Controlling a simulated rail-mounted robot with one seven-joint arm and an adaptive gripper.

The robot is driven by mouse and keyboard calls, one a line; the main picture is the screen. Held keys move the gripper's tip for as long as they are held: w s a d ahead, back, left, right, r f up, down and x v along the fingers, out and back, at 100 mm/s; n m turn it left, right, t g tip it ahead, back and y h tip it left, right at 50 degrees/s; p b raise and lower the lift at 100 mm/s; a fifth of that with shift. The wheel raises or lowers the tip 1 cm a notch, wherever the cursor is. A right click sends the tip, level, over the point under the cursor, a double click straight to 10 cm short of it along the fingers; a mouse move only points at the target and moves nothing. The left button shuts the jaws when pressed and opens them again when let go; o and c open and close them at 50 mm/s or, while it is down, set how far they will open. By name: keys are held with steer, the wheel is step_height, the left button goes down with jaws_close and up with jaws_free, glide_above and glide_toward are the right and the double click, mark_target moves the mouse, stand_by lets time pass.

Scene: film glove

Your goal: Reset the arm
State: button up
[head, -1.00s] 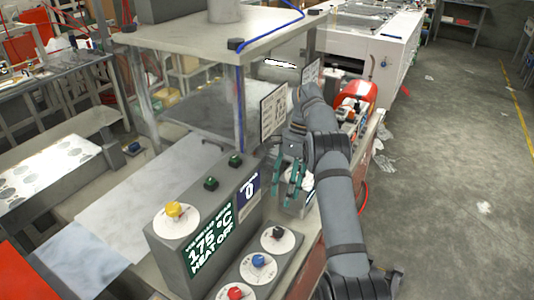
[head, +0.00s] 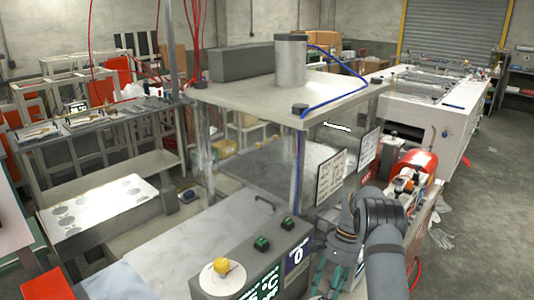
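My gripper (head: 327,281) is at the bottom edge of the head view, right of centre, with its teal fingers pointing down. The fingers stand apart and I see nothing held between them; the tips are at or below the picture's edge. My arm bends over from the lower right, with its wrist beside the right end of the grey control box (head: 240,262).
A clear-walled press with a pale top plate (head: 250,98) stands behind the box. Printed sheets (head: 331,177) hang on its right side. A red cylinder (head: 415,168) lies near my wrist. A long white machine (head: 425,110) stands behind; open floor (head: 480,230) is at right.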

steer(key=shift+s+a+f, duration=0.1)
steer(key=shift+s+f, duration=0.05)
steer(key=shift+f, duration=0.35)
steer(key=shift+r, duration=0.15)
steer(key=v, duration=1.2)
steer(key=shift+m, duration=0.5)
steer(key=b+x, duration=0.1)
steer(key=x, duration=1.1)
steer(key=shift+f, duration=0.4)
steer(key=m+t+b, duration=0.1)
steer(key=m, duration=0.1)
steer(key=m+y+b, duration=0.1)
steer(key=m, duration=0.1)
steer(key=shift+s+m+t+b, duration=0.2)
steer(key=shift+m+t+b, duration=0.1)
steer(key=shift+t, duration=0.1)
steer(key=m+b, duration=0.1)
steer(key=m, duration=0.1)
steer(key=m+t+b, duration=0.1)
steer(key=m, duration=0.1)
steer(key=shift+s+t+y, duration=0.1)
steer(key=shift+t+y, duration=0.2)
steer(key=m+t+b, duration=0.1)
steer(key=m, duration=0.4)
steer(key=shift+s+r+t+b, duration=0.15)
steer(key=shift+t+b, duration=0.25)
steer(key=m+t+h, duration=0.1)
steer(key=m, duration=0.2)
steer(key=shift+r, duration=0.15)
